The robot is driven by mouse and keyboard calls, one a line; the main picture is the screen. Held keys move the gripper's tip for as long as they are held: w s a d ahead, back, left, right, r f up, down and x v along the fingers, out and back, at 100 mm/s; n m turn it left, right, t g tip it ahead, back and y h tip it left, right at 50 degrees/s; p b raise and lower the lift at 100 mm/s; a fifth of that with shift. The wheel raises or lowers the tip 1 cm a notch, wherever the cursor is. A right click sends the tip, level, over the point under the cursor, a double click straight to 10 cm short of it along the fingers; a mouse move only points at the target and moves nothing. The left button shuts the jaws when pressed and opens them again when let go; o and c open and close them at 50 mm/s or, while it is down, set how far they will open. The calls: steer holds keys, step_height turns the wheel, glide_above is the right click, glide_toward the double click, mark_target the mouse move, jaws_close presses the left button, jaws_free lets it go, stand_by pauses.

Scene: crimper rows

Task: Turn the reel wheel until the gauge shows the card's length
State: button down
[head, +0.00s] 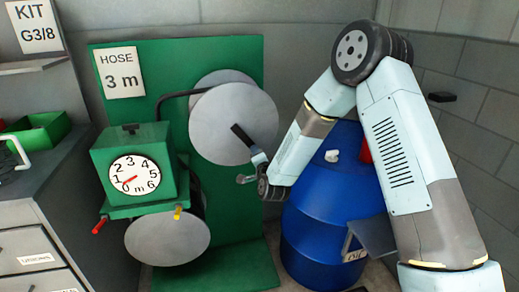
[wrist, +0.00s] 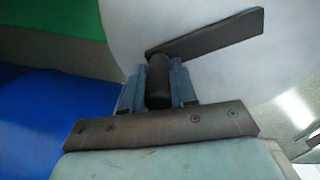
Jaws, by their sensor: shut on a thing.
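The reel wheel is a grey disc (head: 222,125) on a green panel, with a dark crank arm (head: 243,134) reaching down and right. In the wrist view the crank arm (wrist: 210,38) leads to a dark cylindrical handle (wrist: 158,80). My gripper (head: 258,162) is shut on this handle; its blue-grey fingers (wrist: 158,88) stand on both sides of it. The white gauge (head: 133,168) on the green box runs from 0 to 6 m; its red needle points lower left, near 1. The card (head: 119,72) reads "HOSE 3 m".
A blue barrel (head: 325,225) stands right of the reel, behind my arm. A second grey disc (head: 168,238) sits below the gauge box, near red (head: 99,226) and yellow (head: 178,214) fittings. Drawers (head: 32,250) and a green bin (head: 40,130) are at the left.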

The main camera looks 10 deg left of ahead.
mark_target(235, 163)
steer(key=shift+s+a+f+m, duration=0.5)
steer(key=shift+s+a+m, duration=0.2)
steer(key=shift+a+m, duration=0.6)
steer(key=shift+s+a+f+m, duration=0.5)
steer(key=shift+s+a+m, duration=0.2)
steer(key=shift+a+m, duration=0.55)
steer(key=shift+s+a+f+m, duration=0.5)
steer(key=shift+s+a+m, duration=0.2)
steer(key=shift+a+m, duration=0.55)
steer(key=c, duration=1.2)
jaws_free()
steer(key=o, duration=0.3)
steer(key=shift+r, duration=0.1)
steer(key=shift+w+r, duration=0.1)
steer(key=v, duration=1.3)
steer(key=shift+s+d, duration=0.15)
steer(key=shift+s, duration=0.2)
